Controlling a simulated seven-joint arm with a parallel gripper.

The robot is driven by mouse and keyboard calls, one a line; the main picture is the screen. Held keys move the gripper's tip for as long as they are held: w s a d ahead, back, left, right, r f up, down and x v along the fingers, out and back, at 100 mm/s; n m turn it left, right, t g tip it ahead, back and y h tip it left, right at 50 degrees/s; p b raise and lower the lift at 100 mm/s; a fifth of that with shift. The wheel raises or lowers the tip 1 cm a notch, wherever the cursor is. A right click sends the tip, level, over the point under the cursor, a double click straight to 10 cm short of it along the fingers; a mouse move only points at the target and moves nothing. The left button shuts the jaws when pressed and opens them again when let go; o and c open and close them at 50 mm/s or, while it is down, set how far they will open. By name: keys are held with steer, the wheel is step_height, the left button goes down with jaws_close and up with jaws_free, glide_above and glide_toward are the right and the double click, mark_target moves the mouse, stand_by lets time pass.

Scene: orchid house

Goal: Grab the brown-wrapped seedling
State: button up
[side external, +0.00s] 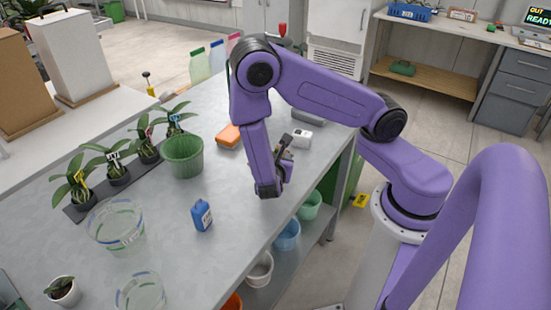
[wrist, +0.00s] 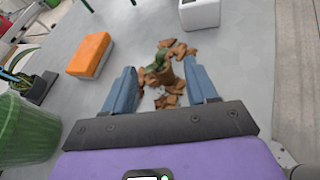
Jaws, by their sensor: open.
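The brown-wrapped seedling (wrist: 160,74) appears in the wrist view as a brown bundle with green on it, lying among scattered brown bark pieces (wrist: 178,50). My gripper (wrist: 160,65) is open, with one blue finger on each side of the seedling in the picture. I cannot tell whether either finger touches it or how far below it lies. In the side external view my gripper (side external: 284,165) is low over the bench near its right edge, and my arm hides the seedling.
An orange and white block (side external: 228,136) and a white box (side external: 299,138) lie beyond my gripper. A green pot (side external: 183,157), a blue bottle (side external: 202,215), clear bowls and several potted orchids stand to the left. The bench (side external: 255,218) is clear in front of the gripper.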

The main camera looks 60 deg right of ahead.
mark_target(276, 152)
steer(key=shift+x, duration=2.8)
steer(key=shift+f, duration=0.1)
steer(key=c, duration=1.1)
